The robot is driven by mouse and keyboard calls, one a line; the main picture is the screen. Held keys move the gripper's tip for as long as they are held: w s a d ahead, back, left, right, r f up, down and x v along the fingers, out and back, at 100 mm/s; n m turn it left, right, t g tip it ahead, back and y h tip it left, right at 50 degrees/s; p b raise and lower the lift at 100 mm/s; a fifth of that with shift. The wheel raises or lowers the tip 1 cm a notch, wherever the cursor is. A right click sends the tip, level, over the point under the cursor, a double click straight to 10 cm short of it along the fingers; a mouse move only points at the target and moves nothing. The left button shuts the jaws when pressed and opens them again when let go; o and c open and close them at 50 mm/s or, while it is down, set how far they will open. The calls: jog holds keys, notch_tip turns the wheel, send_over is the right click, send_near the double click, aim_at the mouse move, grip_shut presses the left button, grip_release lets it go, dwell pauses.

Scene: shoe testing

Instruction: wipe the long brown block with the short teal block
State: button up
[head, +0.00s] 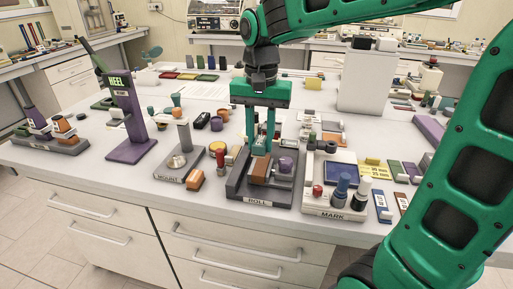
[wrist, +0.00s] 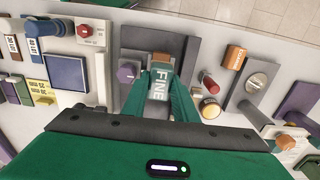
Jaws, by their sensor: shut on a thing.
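My gripper (head: 261,146) points down over the dark grey station marked ROLL (head: 257,201) in the head view. In the wrist view its green fingers are shut on a short teal block (wrist: 158,84) lettered FINE. The teal block is mostly hidden in the head view. The long brown block (head: 260,168) lies in the station directly below the fingers. Only its end (wrist: 161,57) shows past the teal block in the wrist view. Whether the two blocks touch, I cannot tell.
A purple knob (head: 285,165) stands right of the brown block. The MARK station (head: 333,213) with bottles and a blue pad is close on the right. The MOUNT station (head: 167,175) and a red-topped cylinder (head: 220,155) are on the left. The purple HEEL stand (head: 127,110) rises farther left.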

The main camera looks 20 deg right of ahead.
jog(key=shift+r, duration=1.15)
